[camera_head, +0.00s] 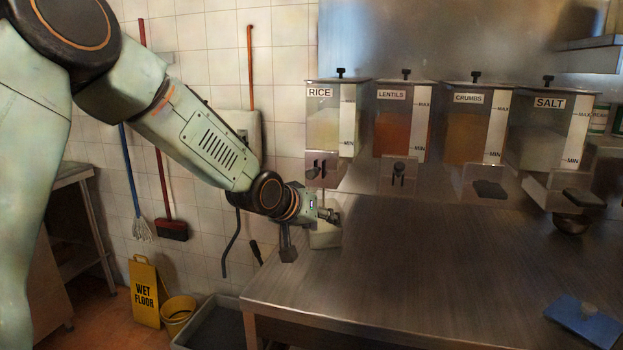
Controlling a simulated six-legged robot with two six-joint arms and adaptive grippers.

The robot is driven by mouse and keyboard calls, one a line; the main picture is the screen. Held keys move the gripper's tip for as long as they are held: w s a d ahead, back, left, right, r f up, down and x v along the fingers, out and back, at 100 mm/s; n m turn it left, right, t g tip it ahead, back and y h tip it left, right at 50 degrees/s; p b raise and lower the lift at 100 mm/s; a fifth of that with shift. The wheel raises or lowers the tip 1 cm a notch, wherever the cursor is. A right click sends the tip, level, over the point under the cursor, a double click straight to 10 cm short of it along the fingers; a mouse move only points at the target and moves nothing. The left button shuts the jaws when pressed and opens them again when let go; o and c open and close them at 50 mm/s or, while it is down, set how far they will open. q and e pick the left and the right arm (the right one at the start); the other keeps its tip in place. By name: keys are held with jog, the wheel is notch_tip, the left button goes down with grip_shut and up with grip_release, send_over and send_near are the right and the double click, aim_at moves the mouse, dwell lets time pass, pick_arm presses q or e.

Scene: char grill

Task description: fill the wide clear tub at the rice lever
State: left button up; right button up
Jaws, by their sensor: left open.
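The dispenser labelled RICE (348,128) is the leftmost of the row above the steel counter. Its dark lever (316,169) shows on the front of its spout. A small pale, whitish container (325,238) stands on the counter under that spout. It is probably the clear tub, and its upper part is partly hidden by my gripper. Whether it holds rice is too small to tell. My left gripper (327,214) is open, just below the spout and at the top of the pale container. I cannot tell whether it touches it. My right gripper is not in view.
Dispensers for lentils (402,130), crumbs (465,140) and salt (545,135) continue to the right. A dark bowl (571,225) sits under the salt spout. A blue lid-like piece with a knob (570,312) lies at the front right. The middle of the counter (430,270) is clear.

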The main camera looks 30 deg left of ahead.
pick_arm(q)
jog(key=t, duration=0.1)
jog(key=m+t+y, duration=0.3)
jog(key=t+y, duration=0.2)
jog(key=t, duration=0.1)
send_near(309, 176)
jog(key=w, duration=0.4)
jog(key=shift+w+a+f, duration=0.1)
jog(key=shift+w+a, duration=0.25)
jog(key=shift+w, duration=0.9)
jog(key=shift+w+a, duration=0.4)
jog(key=shift+w, duration=0.85)
jog(key=shift+w+a+f, duration=0.1)
jog(key=shift+w+a, duration=0.25)
jog(key=shift+w, duration=0.9)
jog(key=shift+s, duration=0.1)
grip_shut()
jog(key=shift+r, duration=0.1)
